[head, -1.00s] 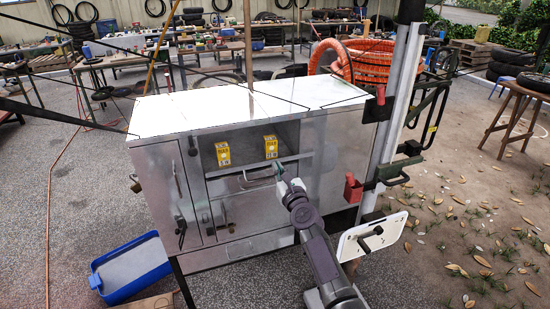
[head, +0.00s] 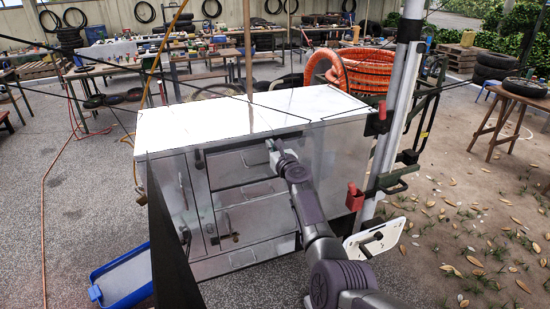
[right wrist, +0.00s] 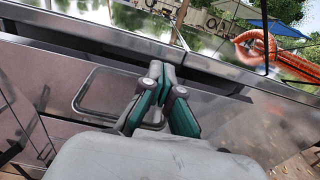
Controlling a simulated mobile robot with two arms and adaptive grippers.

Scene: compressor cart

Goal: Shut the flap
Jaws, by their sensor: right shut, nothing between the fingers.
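The flap (head: 232,168) is a metal panel with a bar handle (head: 258,158) in the upper middle of the cart's front. It stands raised over the upper compartment, nearly upright, with a dark strip along its top edge. I cannot tell whether it is fully closed. My right gripper (head: 272,146) is shut and empty at the flap's upper edge, near the cart top. In the right wrist view, the shut fingertips (right wrist: 162,72) are at the flap's upper edge, beside the handle (right wrist: 100,92). The compartment's inside is hidden. My left gripper is not in view.
The cart's white top (head: 240,112) is just above my right gripper. A post with a red holder (head: 354,196) and a white plate (head: 375,238) stands to the right. An orange hose coil (head: 362,70) is behind. A blue tray (head: 122,278) lies on the floor at left.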

